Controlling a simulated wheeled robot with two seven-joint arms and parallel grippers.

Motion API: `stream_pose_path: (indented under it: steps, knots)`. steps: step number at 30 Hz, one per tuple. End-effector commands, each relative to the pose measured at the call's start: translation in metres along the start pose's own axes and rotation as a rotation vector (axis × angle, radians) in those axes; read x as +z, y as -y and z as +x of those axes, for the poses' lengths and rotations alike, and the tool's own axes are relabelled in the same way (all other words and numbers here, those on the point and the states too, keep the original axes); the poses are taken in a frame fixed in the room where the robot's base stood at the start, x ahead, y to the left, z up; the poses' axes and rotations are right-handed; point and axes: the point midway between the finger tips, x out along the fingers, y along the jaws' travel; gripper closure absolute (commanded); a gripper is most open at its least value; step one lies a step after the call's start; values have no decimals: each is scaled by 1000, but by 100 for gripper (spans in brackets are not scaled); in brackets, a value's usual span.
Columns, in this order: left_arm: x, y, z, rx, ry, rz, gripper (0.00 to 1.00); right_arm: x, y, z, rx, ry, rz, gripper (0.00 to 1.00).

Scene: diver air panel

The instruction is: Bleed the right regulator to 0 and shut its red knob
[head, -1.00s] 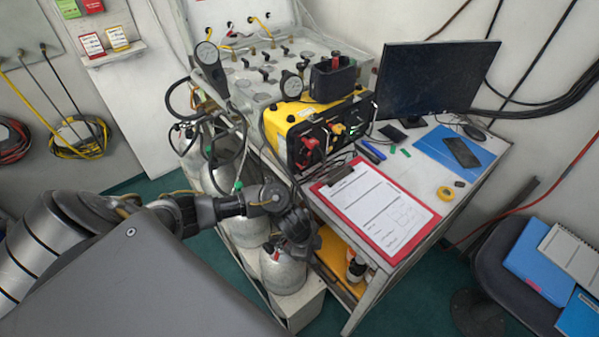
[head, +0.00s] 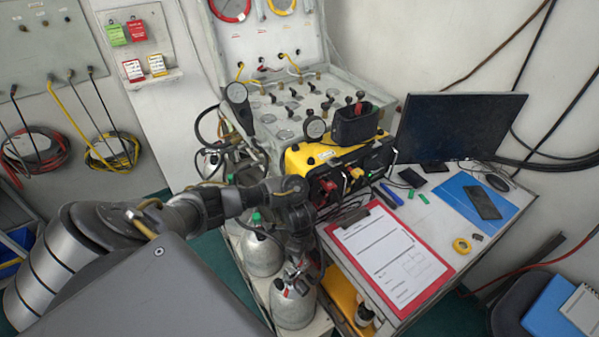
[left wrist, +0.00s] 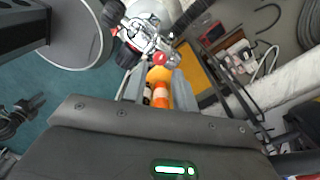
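Silver gas cylinders stand left of the bench; the front one (head: 293,309) carries a regulator (head: 301,284) partly hidden under my left gripper. In the left wrist view a chrome regulator (left wrist: 145,38) with black knobs and a small red knob (left wrist: 158,57) sits just beyond my fingertips. My left gripper (left wrist: 160,78) looks open, with a gap between its fingers. An orange-and-white bottle (left wrist: 159,93) shows through that gap, lower down. In the head view my left gripper (head: 300,262) hangs above the front cylinder. Gauge readings are not legible. My right gripper is out of view.
The bench holds a yellow power unit (head: 322,152), a red clipboard (head: 437,286) and a monitor (head: 455,125). The air panel (head: 300,100) and its round gauges stand behind. Hoses crowd the cylinders. A chair (head: 510,318) is at lower right.

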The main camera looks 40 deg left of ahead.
Motion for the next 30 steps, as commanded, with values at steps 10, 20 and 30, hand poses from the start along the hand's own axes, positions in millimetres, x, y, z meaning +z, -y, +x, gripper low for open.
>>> stream_pose_path:
  steps: [10, 20, 30]
  knots:
    - [1, 0, 44, 0, 1, -3, 72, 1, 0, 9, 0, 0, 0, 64]
    - [1, 0, 47, -2, 0, -1, 72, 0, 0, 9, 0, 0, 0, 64]
    - [1, 0, 47, -2, 0, 0, 100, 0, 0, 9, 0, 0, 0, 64]
